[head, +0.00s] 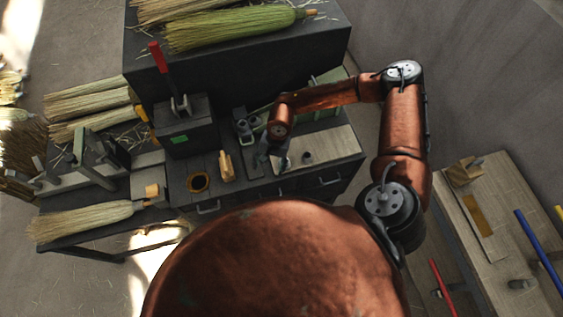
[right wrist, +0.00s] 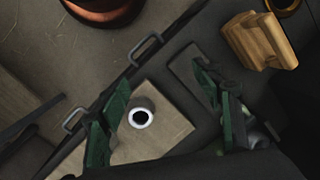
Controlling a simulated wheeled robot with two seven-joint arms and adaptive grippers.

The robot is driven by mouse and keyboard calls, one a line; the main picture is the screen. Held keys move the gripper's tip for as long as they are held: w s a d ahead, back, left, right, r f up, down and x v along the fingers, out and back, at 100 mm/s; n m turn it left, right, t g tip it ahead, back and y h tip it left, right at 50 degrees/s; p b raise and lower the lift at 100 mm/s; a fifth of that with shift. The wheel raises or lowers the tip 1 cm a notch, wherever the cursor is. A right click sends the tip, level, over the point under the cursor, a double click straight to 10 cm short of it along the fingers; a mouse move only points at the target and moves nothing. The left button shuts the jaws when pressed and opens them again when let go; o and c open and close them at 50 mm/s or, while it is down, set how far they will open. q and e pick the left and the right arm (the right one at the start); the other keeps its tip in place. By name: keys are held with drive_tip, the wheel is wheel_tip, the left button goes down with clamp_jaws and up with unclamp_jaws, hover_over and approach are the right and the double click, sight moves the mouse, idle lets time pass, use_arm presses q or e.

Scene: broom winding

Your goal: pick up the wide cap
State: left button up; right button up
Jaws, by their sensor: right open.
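A small round piece with a pale rim and a dark hole, which looks like the wide cap (right wrist: 141,115), stands on a light wooden board in the right wrist view. In the head view it looks like a small dark spot (head: 307,157) on the board. My right gripper (head: 272,156) is over the bench, left of the cap in the head view. In the right wrist view its green fingers (right wrist: 165,110) are spread and empty, with the cap below, showing between them. I cannot tell the height gap. My left gripper is not in view.
A wooden block (head: 226,166) and an orange-rimmed hole (head: 198,183) are left of the gripper. Small grey cylinders (head: 243,130) stand behind it. A black press with a red handle (head: 158,57) and brooms (head: 235,30) are farther back. The board (head: 335,146) has free room around the cap.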

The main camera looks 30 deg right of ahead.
drive_tip(key=w+d+n+h, duration=0.1)
drive_tip(key=w+d+h, duration=0.1)
drive_tip(key=d, duration=0.6)
wheel_tip(320, 180, down, 6)
drive_tip(key=shift+s+a+f+p, duration=0.1)
drive_tip(key=shift+f+p, duration=0.1)
drive_tip(key=shift+p, duration=0.55)
drive_tip(key=shift+f, duration=0.6)
drive_tip(key=shift+c, duration=0.6)
drive_tip(key=c, duration=0.8)
